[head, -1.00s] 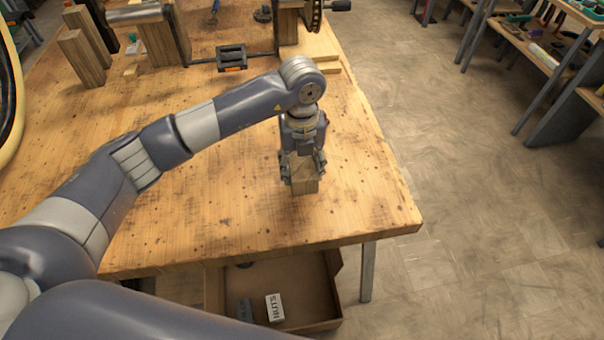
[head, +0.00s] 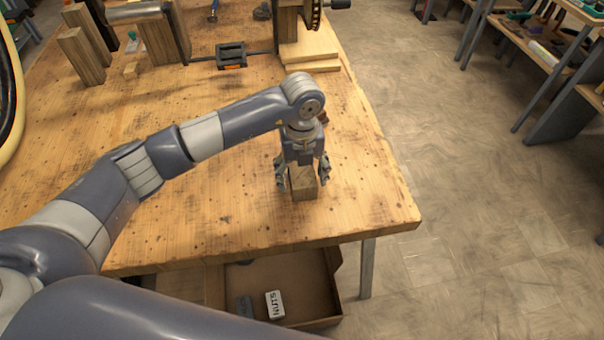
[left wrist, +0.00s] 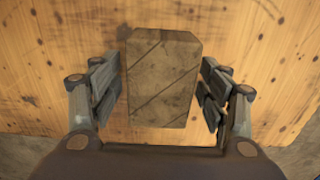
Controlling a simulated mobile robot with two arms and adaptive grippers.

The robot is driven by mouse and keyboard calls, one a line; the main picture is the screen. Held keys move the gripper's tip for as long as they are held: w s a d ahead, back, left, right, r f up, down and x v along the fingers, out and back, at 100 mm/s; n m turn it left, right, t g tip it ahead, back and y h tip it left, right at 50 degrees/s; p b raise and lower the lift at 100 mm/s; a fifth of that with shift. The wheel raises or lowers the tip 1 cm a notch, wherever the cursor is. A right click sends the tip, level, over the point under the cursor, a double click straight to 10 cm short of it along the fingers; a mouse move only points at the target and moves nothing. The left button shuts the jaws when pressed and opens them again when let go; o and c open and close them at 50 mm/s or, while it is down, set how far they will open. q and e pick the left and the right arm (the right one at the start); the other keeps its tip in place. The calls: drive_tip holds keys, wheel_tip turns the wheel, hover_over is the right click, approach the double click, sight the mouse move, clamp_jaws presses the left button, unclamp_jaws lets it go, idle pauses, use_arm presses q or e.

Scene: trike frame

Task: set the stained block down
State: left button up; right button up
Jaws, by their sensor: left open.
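The stained block (head: 304,184) is a brown wooden block with dark marks, standing on the workbench (head: 225,215) near its front right corner. In the left wrist view the block (left wrist: 161,80) sits between the two fingers, with a gap on each side. My left gripper (head: 302,178) is open around the block, pointing down from above. It also shows in the left wrist view (left wrist: 161,92), with neither finger touching the block. Part of the block's upper end is hidden by the gripper in the head view. My right gripper is not in view.
Upright wooden blocks (head: 82,56) and a clamp (head: 231,56) stand towards the back of the bench. Stacked boards (head: 308,55) lie at the back right. Below the front edge is an open drawer (head: 300,268) with a NUTS box (head: 275,304). The bench's middle is clear.

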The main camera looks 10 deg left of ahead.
sight(302, 173)
use_arm(q)
drive_tip(key=shift+r, duration=0.1)
wheel_tip(302, 173, up, 12)
drive_tip(key=b, duration=0.1)
idle(0.4)
drive_tip(key=shift+s, duration=0.1)
